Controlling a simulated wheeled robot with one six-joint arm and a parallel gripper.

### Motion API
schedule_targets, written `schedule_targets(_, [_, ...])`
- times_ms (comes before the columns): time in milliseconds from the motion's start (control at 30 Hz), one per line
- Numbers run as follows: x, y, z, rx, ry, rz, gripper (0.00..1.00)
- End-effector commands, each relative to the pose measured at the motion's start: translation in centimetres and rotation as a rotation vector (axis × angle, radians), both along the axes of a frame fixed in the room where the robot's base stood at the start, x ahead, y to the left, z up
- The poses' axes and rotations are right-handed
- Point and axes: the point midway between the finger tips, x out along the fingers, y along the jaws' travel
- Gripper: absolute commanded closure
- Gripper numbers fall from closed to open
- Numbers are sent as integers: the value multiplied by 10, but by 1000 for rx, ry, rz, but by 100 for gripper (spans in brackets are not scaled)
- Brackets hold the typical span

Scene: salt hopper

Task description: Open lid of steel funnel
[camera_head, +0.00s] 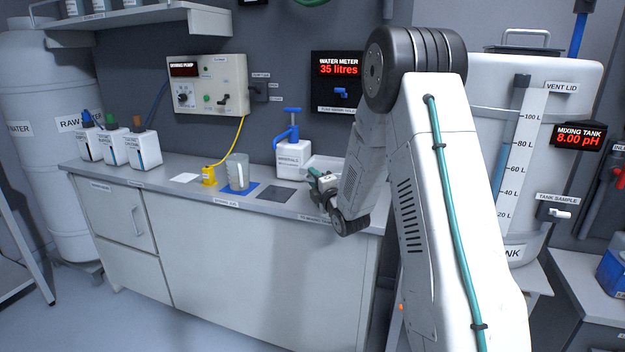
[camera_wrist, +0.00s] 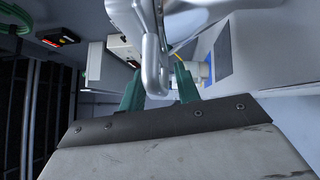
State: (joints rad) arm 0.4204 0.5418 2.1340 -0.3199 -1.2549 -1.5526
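I cannot make out a steel funnel or its lid in the head view. In the wrist view the two green fingers (camera_wrist: 160,88) stand apart. A shiny grey metal loop (camera_wrist: 152,62) hangs in front of the gap between them and partly hides it.
A pump bottle (camera_head: 293,158) stands behind my gripper. A dark square pad (camera_head: 277,194), a beaker (camera_head: 238,172) on a blue mat and a yellow probe holder (camera_head: 209,176) are to its left. The mixing tank (camera_head: 480,100) stands right of my arm. Three bottles (camera_head: 113,145) stand far left.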

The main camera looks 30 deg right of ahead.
Motion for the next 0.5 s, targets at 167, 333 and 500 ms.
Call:
schedule_targets(167, [9,-1,1,1,0,0,68])
schedule_targets(333, [9,-1,1,1,1,0,68])
schedule_targets(500, [9,0,1,1,1,0,100])
